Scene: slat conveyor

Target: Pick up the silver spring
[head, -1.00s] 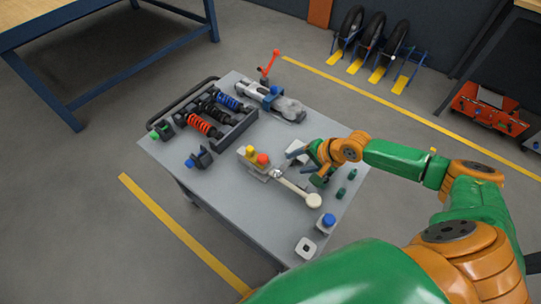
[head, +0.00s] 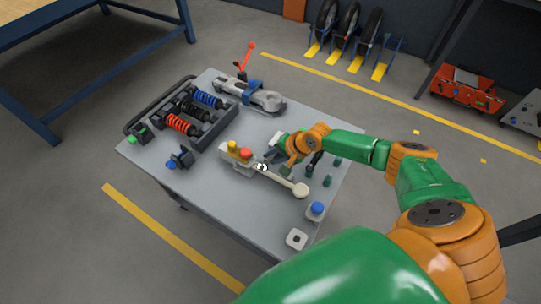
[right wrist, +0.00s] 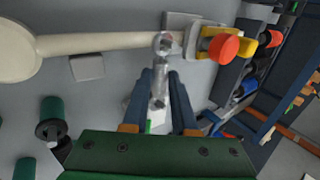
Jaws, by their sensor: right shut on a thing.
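My right gripper (head: 270,158) is low over the grey table, close beside a pale lever with a round end. In the right wrist view its two dark fingers (right wrist: 163,85) are shut on a slim silver piece, which I take for the silver spring (right wrist: 159,88). Its coils are too small to make out. The piece points from between the fingers toward a small shiny ball (right wrist: 164,43) at the lever's end; I cannot tell whether they touch. My left gripper is in neither view.
The pale lever (head: 280,178) and a block with yellow and red knobs (head: 238,152) are close to the gripper. A dark rack (head: 207,132) holds blue, black and red springs. Small green pieces (head: 328,181) and a blue-topped block (head: 316,210) stand toward the right edge.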

